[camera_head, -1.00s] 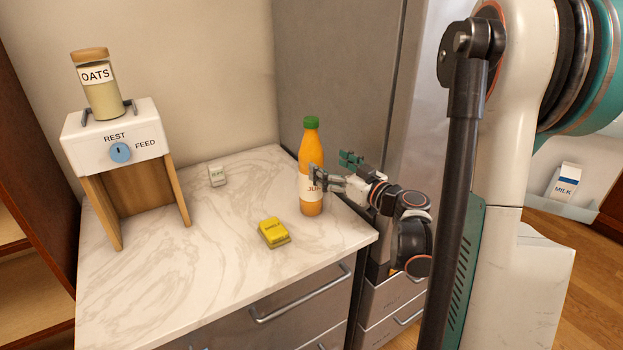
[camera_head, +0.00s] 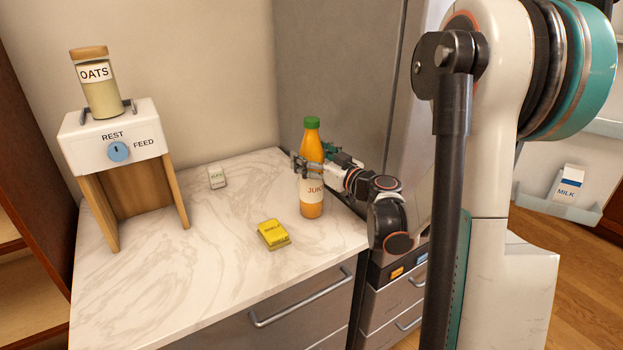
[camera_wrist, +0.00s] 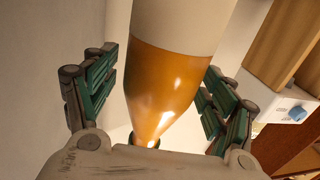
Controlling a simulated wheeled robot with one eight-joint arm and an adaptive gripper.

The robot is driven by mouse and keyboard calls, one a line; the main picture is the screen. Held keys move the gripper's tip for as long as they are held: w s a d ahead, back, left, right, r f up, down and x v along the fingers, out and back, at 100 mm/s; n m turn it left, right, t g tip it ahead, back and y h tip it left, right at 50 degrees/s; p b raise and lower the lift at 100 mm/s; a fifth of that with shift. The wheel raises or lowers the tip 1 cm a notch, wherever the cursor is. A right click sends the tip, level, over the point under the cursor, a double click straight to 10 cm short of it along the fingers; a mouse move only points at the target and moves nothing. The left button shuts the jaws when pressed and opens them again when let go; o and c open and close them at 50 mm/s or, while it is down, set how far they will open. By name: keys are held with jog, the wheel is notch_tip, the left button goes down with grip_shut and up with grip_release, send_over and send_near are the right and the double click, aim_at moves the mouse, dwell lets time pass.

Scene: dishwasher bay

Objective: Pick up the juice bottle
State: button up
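The juice bottle (camera_head: 311,199) stands upright on the marble counter, orange with a green cap and a white label. My gripper (camera_head: 315,164) is at the bottle's upper half, with one finger in front of it and the other behind. In the wrist view the bottle (camera_wrist: 165,85) lies between the two green-padded fingers of my gripper (camera_wrist: 155,100). Gaps show on both sides between the pads and the bottle, so the gripper is open around it. The bottle's base is out of the wrist view.
An oats dispenser (camera_head: 112,140) stands at the left. A grey cabinet wall (camera_head: 335,75) rises behind the bottle. A milk carton (camera_head: 568,183) sits in a bin at the right.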

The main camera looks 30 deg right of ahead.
grip_shut()
